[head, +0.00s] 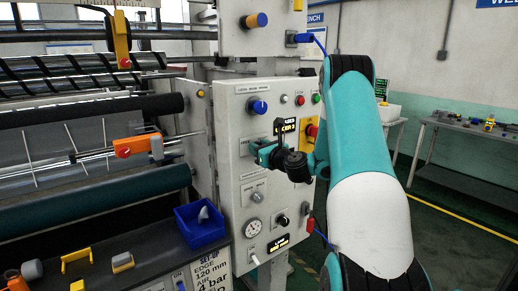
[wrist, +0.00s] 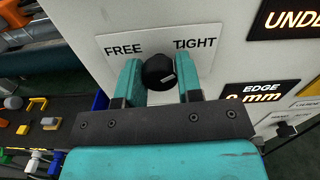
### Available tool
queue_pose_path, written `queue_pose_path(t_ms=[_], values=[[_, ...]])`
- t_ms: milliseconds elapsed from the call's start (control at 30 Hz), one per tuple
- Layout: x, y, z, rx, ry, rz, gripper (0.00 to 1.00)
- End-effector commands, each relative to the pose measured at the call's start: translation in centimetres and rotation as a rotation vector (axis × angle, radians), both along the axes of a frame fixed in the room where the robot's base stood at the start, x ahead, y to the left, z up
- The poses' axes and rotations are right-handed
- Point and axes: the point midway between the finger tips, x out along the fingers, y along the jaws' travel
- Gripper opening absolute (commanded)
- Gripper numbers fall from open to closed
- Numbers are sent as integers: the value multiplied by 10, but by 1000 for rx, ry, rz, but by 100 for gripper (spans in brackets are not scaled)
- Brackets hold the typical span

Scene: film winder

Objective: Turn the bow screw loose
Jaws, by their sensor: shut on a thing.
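A black round knob (wrist: 157,70) sits on a white plate (wrist: 118,42) marked FREE at left and TIGHT at right. A short white mark on the knob lies on its right side, towards TIGHT. My gripper (wrist: 160,82) has one teal finger on each side of the knob and is shut on it. In the head view my gripper (head: 264,154) is at the middle of the grey control panel (head: 230,182), and the knob is hidden there by the fingers and wrist.
A blue knob (head: 258,107) and lit buttons are above my gripper; a gauge (head: 253,228) and more knobs are below. Lit displays sit beside it, one reading EDGE (wrist: 261,90). A blue bin (head: 200,226) and loose parts lie on the bench at left. Rollers fill the far left.

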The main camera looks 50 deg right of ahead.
Motion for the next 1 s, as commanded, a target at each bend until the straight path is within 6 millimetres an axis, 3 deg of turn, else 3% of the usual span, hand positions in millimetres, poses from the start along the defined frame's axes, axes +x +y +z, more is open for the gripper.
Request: queue_pose_path(t_ms=[367, 1000], values=[[0, 0, -2, -179, 41, 1, 10], [0, 0, -3, -765, 180, 1, 10]])
